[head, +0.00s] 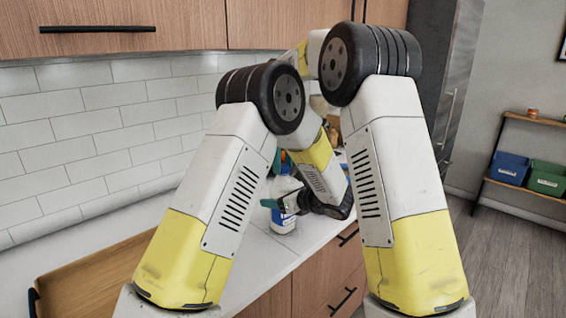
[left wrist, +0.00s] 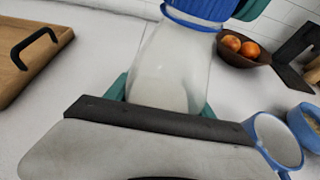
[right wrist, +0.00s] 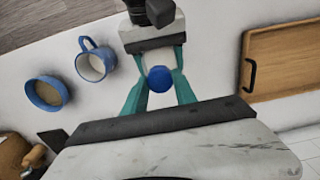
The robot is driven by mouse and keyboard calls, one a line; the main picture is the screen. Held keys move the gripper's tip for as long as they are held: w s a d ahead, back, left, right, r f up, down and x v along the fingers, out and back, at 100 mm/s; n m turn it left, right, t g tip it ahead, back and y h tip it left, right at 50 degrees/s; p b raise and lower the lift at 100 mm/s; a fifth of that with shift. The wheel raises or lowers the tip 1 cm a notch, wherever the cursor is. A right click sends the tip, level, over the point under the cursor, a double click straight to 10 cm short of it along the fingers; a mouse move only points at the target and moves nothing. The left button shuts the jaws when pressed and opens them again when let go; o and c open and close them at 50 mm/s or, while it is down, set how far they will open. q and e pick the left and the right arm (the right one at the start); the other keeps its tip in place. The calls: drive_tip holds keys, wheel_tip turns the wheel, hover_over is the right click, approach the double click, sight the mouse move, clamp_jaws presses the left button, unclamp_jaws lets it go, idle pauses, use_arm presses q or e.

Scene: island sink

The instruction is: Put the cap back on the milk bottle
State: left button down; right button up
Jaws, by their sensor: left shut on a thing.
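My left gripper (head: 277,204) is shut around the bottle's body. The blue cap (left wrist: 203,8) sits at the bottle's mouth in the left wrist view, partly cut off. From above, the cap shows in the right wrist view (right wrist: 160,79). My right gripper (right wrist: 160,85) has its green fingers on both sides of the cap; whether they press on it I cannot tell. How fully the cap is seated is unclear.
A wooden board (right wrist: 285,62) with a black handle lies to one side. A blue-and-white mug (right wrist: 93,62), a blue bowl (right wrist: 46,93) and a brown bowl of oranges (left wrist: 240,48) stand on the other. My arms cross closely above the counter.

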clamp_jaws()
drive_tip(key=m, duration=0.4)
drive_tip(key=shift+m, duration=0.4)
drive_tip(key=o, duration=0.9)
unclamp_jaws()
drive_tip(key=shift+o, duration=0.2)
drive_tip(key=shift+r, duration=2.3)
drive_tip(key=shift+c, duration=0.3)
